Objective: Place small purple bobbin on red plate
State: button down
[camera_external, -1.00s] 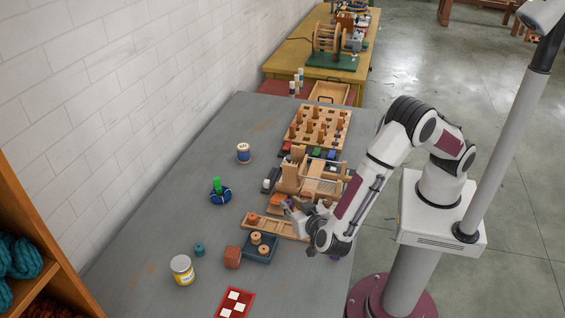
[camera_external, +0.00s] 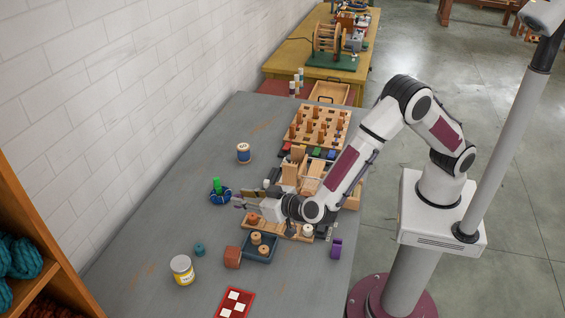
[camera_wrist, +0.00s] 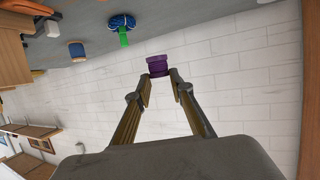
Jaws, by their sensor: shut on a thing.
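My gripper (camera_external: 240,199) is shut on the small purple bobbin (camera_wrist: 158,66), which sits between the fingertips in the wrist view. In the external view the gripper is raised over the middle of the grey table, pointing left, and the bobbin is too small to make out clearly. The red plate (camera_external: 226,311), with white squares on it, lies flat at the table's near end, well below the gripper in the picture. A larger purple spool (camera_external: 335,248) stands at the table's right edge, apart from the gripper.
A blue tray with wooden spools (camera_external: 246,252), a rust-coloured piece (camera_external: 232,257), a teal bobbin (camera_external: 199,250) and a yellow-labelled jar (camera_external: 182,270) stand near the plate. Pegboard (camera_external: 320,128) lies farther back.

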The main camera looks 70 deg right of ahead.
jog(key=w+a+n+y, duration=0.2)
jog(key=a+n+y, duration=0.2)
jog(key=a, duration=0.3)
jog(key=n+g+y, duration=0.3)
jog(key=n+y, duration=0.6)
jog(key=y, duration=0.1)
send_over(243, 302)
notch_tip(243, 302, down, 4)
jog(key=f, duration=0.1)
jog(key=shift+r, duration=0.2)
jog(key=shift+f, duration=0.1)
jog(key=shift+f, duration=3.05)
jog(key=shift+f, duration=1.85)
